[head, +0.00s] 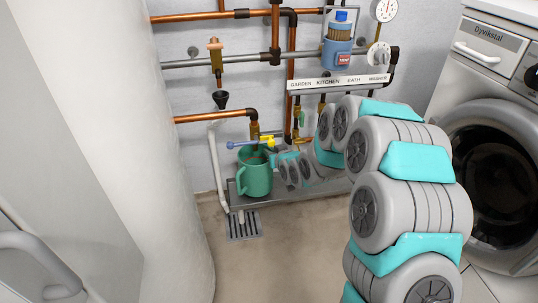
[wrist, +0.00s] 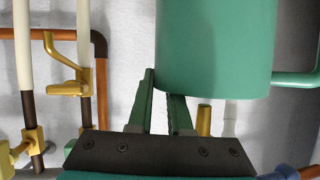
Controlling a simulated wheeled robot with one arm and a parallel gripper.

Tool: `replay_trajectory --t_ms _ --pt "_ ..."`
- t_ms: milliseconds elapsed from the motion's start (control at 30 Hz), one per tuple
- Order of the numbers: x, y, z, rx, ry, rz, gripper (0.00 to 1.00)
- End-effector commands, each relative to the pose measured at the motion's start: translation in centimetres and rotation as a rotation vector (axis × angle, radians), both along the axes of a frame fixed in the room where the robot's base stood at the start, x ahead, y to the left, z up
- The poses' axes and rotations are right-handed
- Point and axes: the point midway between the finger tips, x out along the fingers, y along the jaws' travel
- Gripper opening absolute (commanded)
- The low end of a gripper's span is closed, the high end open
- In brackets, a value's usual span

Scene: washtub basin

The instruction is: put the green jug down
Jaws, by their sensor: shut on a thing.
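The green jug (head: 257,181) is upright at the left end of a grey metal tray (head: 310,193), below the pipe taps, with its handle to the left. I cannot tell whether its base touches the tray. My gripper (head: 272,157) reaches in from the right to the jug's upper part. In the wrist view the jug (wrist: 215,45) fills the top right, and its handle shows at the right edge. The fingers of my gripper (wrist: 160,100) are close together at the jug's edge, shut on it. The exact contact is partly hidden.
A tap with a blue and yellow lever (head: 254,143) sits just above the jug. A floor drain (head: 243,225) and a white pipe (head: 217,165) are to its left. A washing machine (head: 492,150) stands at right. The floor in front is bare.

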Motion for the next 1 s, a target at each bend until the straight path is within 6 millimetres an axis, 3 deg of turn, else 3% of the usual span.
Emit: replay_trajectory --t_ms 233,633,667,700,900,1000 --pt "0.0 -0.1 -3.2 0.000 0.001 0.004 0.00" --pt "0.0 -0.1 -3.6 0.001 0.000 0.005 0.00" --pt "0.0 -0.1 -3.6 0.001 0.000 0.005 0.20" --pt "0.0 -0.1 -3.6 0.001 0.000 0.004 0.25" --pt "0.0 -0.1 -3.6 0.001 0.000 0.004 0.47" --pt "0.0 -0.1 -3.6 0.001 0.000 0.004 0.47"
